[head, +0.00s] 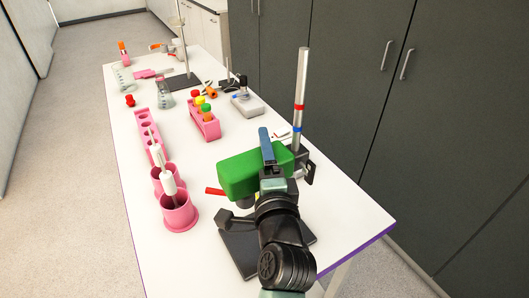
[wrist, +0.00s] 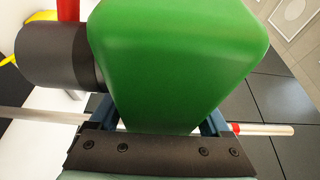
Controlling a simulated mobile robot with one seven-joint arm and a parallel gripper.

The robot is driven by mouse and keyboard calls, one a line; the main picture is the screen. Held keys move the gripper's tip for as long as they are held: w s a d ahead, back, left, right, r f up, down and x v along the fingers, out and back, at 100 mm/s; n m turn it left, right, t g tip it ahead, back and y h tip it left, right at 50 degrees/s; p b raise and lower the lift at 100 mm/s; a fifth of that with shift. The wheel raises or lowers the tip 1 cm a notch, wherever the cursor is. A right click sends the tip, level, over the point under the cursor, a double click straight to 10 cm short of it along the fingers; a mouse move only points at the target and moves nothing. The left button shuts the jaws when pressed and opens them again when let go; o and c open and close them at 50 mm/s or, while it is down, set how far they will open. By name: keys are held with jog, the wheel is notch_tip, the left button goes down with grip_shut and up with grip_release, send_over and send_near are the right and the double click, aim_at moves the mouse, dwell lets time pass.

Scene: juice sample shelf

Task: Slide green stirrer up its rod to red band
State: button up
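The green stirrer (head: 238,176) is a box-shaped head on an upright grey metal rod (head: 301,75). The rod has a red band (head: 299,107) with a blue band (head: 297,129) below it. The stirrer sits below both bands. A black clamp (head: 309,172) shows at the rod beside it. My gripper (head: 268,160) has one blue finger over the stirrer's top. In the wrist view, the fingers lie against opposite sides of the green stirrer (wrist: 175,60), shut on it. The red band also shows there (wrist: 234,128), beyond the right finger. The rod behind the stirrer is hidden.
A black base plate (head: 239,252) lies under the stirrer. Pink cups (head: 181,219) with white-handled tools stand to its left. A pink tube rack (head: 205,125), a grey device (head: 248,105) and another stand (head: 184,82) are farther back. Dark cabinets (head: 345,60) line the right side.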

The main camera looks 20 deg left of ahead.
grip_shut()
notch_tip(320, 180, up, 10)
jog(key=p, duration=0.8)
jog(key=shift+f, duration=0.3)
jog(key=shift+o, duration=0.6)
grip_release()
jog(key=shift+o, duration=1.2)
jog(key=shift+f, duration=0.15)
